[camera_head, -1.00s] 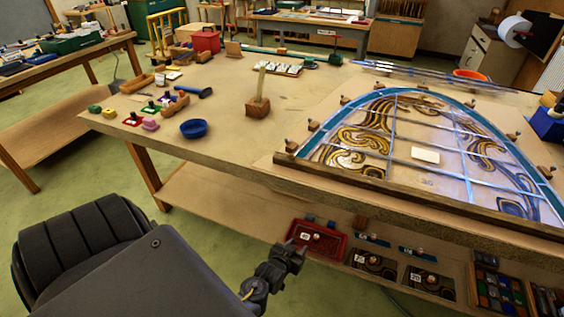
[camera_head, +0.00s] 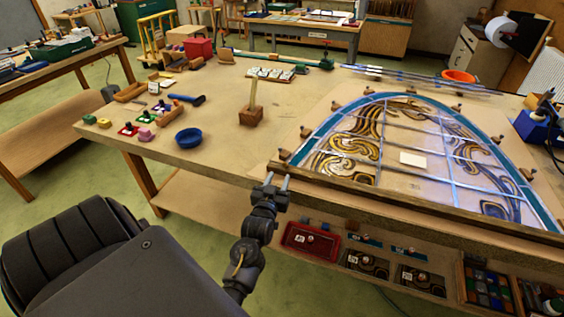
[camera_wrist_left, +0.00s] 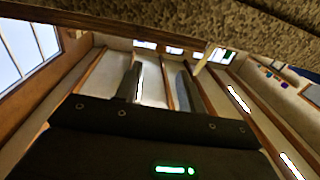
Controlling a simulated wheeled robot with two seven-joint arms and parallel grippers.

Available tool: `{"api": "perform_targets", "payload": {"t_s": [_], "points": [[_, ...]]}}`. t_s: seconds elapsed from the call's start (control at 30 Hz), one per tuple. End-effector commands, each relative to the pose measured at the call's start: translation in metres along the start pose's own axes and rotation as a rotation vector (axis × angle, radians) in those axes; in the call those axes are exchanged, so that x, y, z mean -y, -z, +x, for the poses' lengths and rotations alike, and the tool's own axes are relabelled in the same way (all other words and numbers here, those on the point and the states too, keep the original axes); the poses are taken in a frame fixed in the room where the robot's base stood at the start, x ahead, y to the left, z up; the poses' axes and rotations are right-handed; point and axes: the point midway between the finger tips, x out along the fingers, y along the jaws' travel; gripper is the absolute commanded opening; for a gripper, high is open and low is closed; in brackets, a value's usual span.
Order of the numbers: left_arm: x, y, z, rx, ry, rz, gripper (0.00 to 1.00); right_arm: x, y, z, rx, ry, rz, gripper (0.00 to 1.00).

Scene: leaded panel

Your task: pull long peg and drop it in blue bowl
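The long peg (camera_head: 253,94) is a pale wooden stick standing upright in a small brown block (camera_head: 250,117) on the bench. The blue bowl (camera_head: 188,138) sits to the left of the block, near the bench's front edge. My left gripper (camera_head: 277,182) is at the bench's front edge, in front of and to the right of the block, apart from the peg. Its two fingers are spread with nothing between them. They also show apart in the left wrist view (camera_wrist_left: 160,85). My right gripper is not in view.
The leaded panel (camera_head: 412,140) with a wooden rail (camera_head: 400,200) in front fills the bench's right side. Small coloured pieces and a blue-handled tool (camera_head: 187,99) lie left of the block. A red tray (camera_head: 310,240) is on the lower shelf.

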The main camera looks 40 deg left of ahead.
Motion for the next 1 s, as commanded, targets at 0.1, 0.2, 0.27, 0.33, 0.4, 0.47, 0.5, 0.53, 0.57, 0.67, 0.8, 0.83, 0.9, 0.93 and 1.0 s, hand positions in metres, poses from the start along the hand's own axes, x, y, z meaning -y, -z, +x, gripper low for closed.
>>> {"api": "perform_targets", "payload": {"t_s": [0.1, 0.2, 0.27, 0.33, 0.4, 0.47, 0.5, 0.53, 0.57, 0.67, 0.8, 0.83, 0.9, 0.93, 1.0], "points": [[-0.001, 0.004, 0.023, 0.0, -0.001, -0.001, 0.39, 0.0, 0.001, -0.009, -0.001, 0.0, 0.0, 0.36], [0.0, 0.003, 0.041, -0.001, 0.0, 0.0, 0.39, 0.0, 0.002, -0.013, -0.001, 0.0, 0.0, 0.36], [0.0, 0.003, 0.051, 0.001, 0.0, -0.001, 0.39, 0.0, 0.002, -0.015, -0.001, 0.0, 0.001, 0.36], [0.0, 0.003, 0.062, 0.0, 0.0, -0.001, 0.39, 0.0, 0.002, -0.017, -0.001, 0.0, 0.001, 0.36], [0.0, 0.002, 0.07, 0.0, 0.0, 0.0, 0.39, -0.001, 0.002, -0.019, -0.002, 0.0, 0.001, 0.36], [0.0, 0.001, 0.076, 0.001, 0.0, 0.0, 0.39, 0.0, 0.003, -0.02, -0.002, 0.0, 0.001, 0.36], [0.0, 0.001, 0.079, 0.001, -0.001, 0.0, 0.39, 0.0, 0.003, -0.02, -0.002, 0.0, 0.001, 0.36], [0.0, 0.001, 0.081, 0.002, -0.001, 0.0, 0.39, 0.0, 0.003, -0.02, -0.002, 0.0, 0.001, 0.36], [-0.001, 0.001, 0.082, 0.002, -0.001, 0.0, 0.39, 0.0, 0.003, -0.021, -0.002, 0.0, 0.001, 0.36], [0.0, 0.001, 0.085, 0.001, -0.001, 0.0, 0.39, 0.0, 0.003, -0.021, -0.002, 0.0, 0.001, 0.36], [0.0, 0.0, 0.086, 0.001, -0.001, 0.0, 0.39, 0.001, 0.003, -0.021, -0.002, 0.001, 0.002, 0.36], [0.0, 0.0, 0.086, 0.001, -0.001, 0.0, 0.39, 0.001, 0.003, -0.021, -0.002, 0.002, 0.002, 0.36], [0.0, 0.0, 0.086, 0.001, -0.001, 0.0, 0.39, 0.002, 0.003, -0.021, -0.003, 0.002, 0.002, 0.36], [0.0, 0.0, 0.086, 0.001, -0.001, 0.0, 0.37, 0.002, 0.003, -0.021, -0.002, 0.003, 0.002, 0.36], [0.0, 0.0, 0.086, 0.001, -0.001, 0.0, 0.27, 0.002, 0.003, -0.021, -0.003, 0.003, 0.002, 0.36]]}}
